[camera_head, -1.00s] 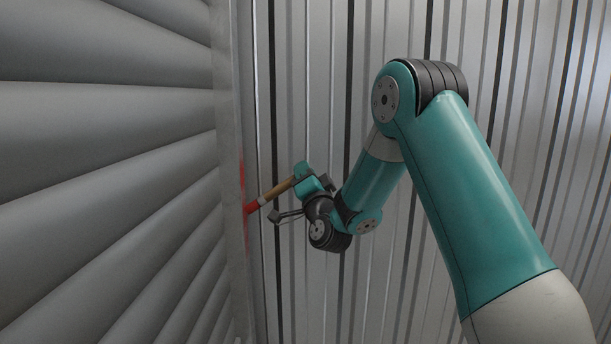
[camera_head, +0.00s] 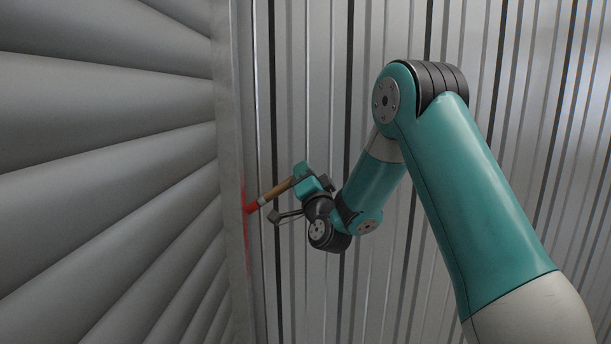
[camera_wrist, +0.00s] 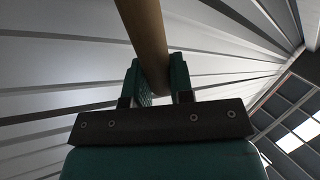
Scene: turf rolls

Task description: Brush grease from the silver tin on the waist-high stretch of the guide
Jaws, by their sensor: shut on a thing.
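My gripper (camera_head: 289,196) is shut on the wooden handle of a brush (camera_head: 277,191), which slants down and left to a red tip. The tip is at the guide (camera_head: 232,130), a tall grey metal upright along the shutter's edge; firm contact is hard to tell. Red grease (camera_head: 244,185) shows on the guide above and below the tip. In the wrist view, the handle (camera_wrist: 144,30) runs upward from between my gripper's two teal fingers (camera_wrist: 155,80). The brush head is out of that view. The silver tin is not in view.
A grey slatted shutter (camera_head: 100,130) fills the left, beside the guide. A ribbed metal wall (camera_head: 310,90) stands behind my arm. The wrist view also shows a dark ceiling with bright panels (camera_wrist: 290,142) at the right.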

